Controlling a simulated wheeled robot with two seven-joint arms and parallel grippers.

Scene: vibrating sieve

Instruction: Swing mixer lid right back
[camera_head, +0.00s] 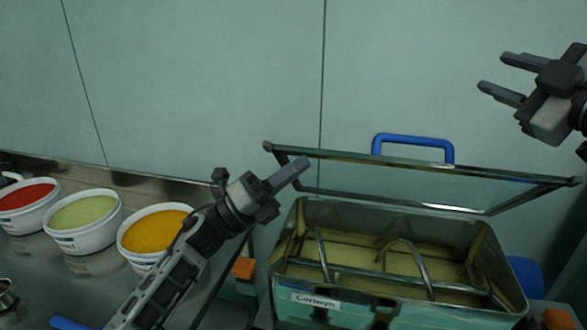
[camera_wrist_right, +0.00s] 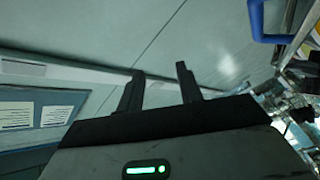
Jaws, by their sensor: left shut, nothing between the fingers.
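The lid's blue handle (camera_head: 413,147) stands at the lid's upper edge and also shows in the right wrist view (camera_wrist_right: 272,38). My left gripper (camera_head: 298,170) is shut and empty by the lid's left corner; contact cannot be told. My right gripper (camera_head: 498,77) is open and empty, above and to the right of the handle.
Tubs of red (camera_head: 24,208), pale green (camera_head: 84,222) and orange (camera_head: 157,240) material stand on the metal counter at the left. A plain wall is behind the mixer. A blue part (camera_head: 526,277) sits right of the box.

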